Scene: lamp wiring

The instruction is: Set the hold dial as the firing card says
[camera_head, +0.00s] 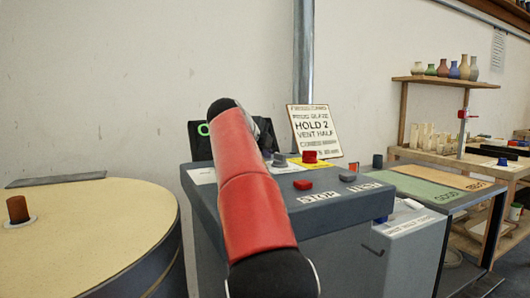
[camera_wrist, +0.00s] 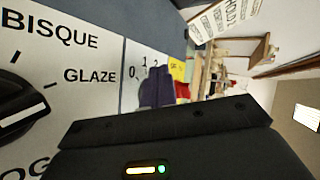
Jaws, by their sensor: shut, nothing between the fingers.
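The firing card (camera_head: 312,130) stands tilted at the back of the grey console and reads "HOLD 2" and "VENT HALF". It also shows at the top of the wrist view (camera_wrist: 228,18). A grey-blue knob (camera_wrist: 155,88) with 0, 1 and 2 around it appears to be the hold dial; it also shows in the head view (camera_head: 281,159). Its pointer setting cannot be read. My gripper (camera_wrist: 170,125) is shut and empty, low in the wrist view, apparently near the knob; contact cannot be told. My red arm hides it in the head view.
A black dial (camera_wrist: 22,112) marked BISQUE and GLAZE lies left of the knob. A red button on yellow (camera_head: 310,157), a red STOP button (camera_head: 303,184) and a grey TEST switch (camera_head: 348,177) are close by. A round kiln (camera_head: 95,225) stands at left.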

